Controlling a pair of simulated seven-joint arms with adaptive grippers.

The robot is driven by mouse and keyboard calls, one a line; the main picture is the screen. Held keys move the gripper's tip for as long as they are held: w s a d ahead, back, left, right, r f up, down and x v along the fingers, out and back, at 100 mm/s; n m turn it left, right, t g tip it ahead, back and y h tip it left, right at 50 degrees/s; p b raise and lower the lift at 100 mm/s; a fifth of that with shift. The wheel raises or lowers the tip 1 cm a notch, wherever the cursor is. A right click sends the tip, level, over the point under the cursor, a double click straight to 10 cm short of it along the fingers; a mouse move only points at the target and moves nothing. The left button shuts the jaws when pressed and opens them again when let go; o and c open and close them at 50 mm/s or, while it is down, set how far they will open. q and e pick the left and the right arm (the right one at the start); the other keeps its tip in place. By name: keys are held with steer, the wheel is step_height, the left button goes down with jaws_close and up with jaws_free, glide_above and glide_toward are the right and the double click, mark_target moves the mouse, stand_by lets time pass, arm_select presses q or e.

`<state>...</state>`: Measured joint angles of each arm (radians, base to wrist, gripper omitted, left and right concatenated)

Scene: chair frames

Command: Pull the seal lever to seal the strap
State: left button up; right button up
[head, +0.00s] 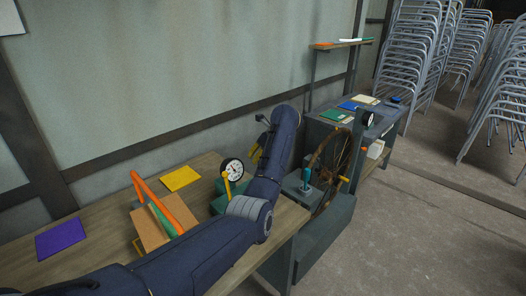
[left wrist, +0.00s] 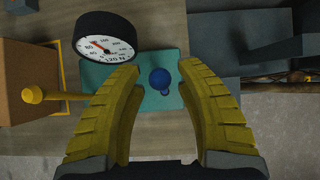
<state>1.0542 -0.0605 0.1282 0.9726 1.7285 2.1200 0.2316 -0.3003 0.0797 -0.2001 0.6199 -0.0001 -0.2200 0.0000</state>
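In the left wrist view a blue ball knob (left wrist: 160,78) stands over a teal base plate (left wrist: 110,100) on the bench. It looks like the end of a lever seen from above; I cannot tell for certain that it is the seal lever. My left gripper (left wrist: 158,70) is open, its yellow fingers on either side of the knob, with gaps showing. In the head view my left gripper (head: 256,150) is partly hidden by my arm, which also hides the knob. A round dial gauge (head: 233,170) stands beside it. The strap cannot be made out. My right gripper is not in view.
A wheel-like reel (head: 330,165) stands right of the bench (head: 100,245). Stacked chair frames (head: 410,55) stand behind.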

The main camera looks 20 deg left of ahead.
arm_select(q)
steer(key=shift+a+f, duration=0.1)
steer(key=shift+f, duration=0.1)
jaws_close()
steer(key=s+d, duration=0.2)
steer(key=d, duration=0.3)
steer(key=shift+d, duration=0.4)
steer(key=shift+s, duration=0.1)
steer(key=d, duration=0.1)
steer(key=s+d+f, duration=0.1)
steer(key=shift+d, duration=0.3)
steer(key=shift+r, duration=0.1)
